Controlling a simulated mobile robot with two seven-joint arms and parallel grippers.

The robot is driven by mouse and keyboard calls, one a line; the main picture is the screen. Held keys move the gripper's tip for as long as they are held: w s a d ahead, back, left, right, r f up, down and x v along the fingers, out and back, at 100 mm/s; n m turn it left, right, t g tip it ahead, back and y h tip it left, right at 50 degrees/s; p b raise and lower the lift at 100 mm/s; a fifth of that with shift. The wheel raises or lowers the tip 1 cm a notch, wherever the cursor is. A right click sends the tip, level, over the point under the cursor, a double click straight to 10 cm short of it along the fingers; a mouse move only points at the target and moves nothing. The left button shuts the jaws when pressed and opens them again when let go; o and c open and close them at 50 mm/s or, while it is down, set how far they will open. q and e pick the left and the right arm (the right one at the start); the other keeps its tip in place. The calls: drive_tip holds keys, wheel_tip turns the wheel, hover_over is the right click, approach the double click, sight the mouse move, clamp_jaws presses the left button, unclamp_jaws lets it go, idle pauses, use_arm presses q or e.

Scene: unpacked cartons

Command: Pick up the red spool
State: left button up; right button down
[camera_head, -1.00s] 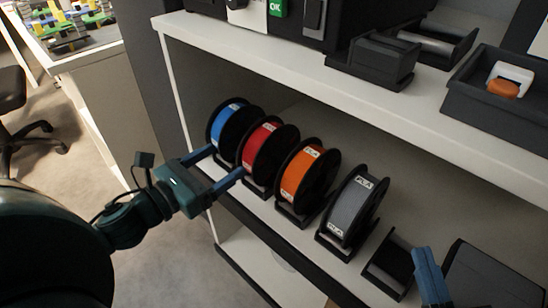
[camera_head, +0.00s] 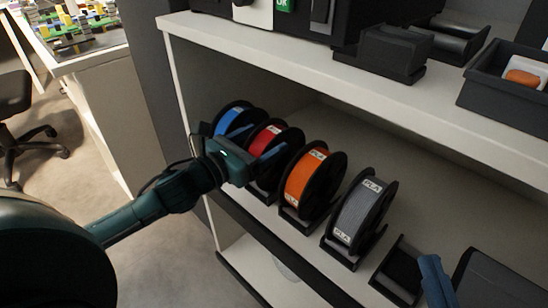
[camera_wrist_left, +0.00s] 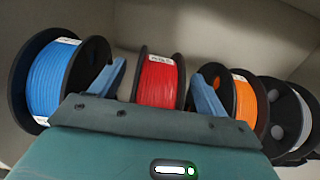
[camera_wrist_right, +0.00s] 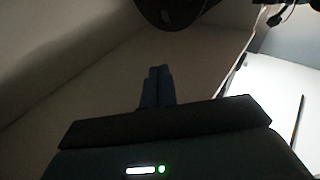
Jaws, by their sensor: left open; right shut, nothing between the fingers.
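The red spool (camera_head: 265,138) stands upright on the shelf between a blue spool (camera_head: 232,121) and an orange spool (camera_head: 304,178), partly hidden behind my left gripper (camera_head: 256,147). In the left wrist view the red spool (camera_wrist_left: 160,82) sits between the two fingers of my left gripper (camera_wrist_left: 160,88). Those fingers are open, one on each side of it, with gaps showing. How deep they reach along the spool I cannot tell. My right gripper (camera_head: 436,280) is at the lower right of the head view. It is shut and empty in the right wrist view (camera_wrist_right: 158,86).
A grey spool (camera_head: 358,213) stands right of the orange one, followed by an empty black holder (camera_head: 400,270). The upper shelf edge (camera_head: 330,85) overhangs the row. A dark bin (camera_head: 500,100) with an orange and white item sits on that upper shelf.

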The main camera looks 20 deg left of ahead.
use_arm(q)
drive_tip(key=shift+x, duration=1)
use_arm(e)
drive_tip(key=shift+w+r+n+t+y, duration=0.15)
drive_tip(key=shift+r+n+t+y, duration=0.25)
drive_tip(key=shift+r, duration=0.55)
use_arm(q)
drive_tip(key=c, duration=0.6)
clamp_jaws()
drive_tip(key=shift+r, duration=0.1)
use_arm(e)
drive_tip(key=shift+f, duration=0.25)
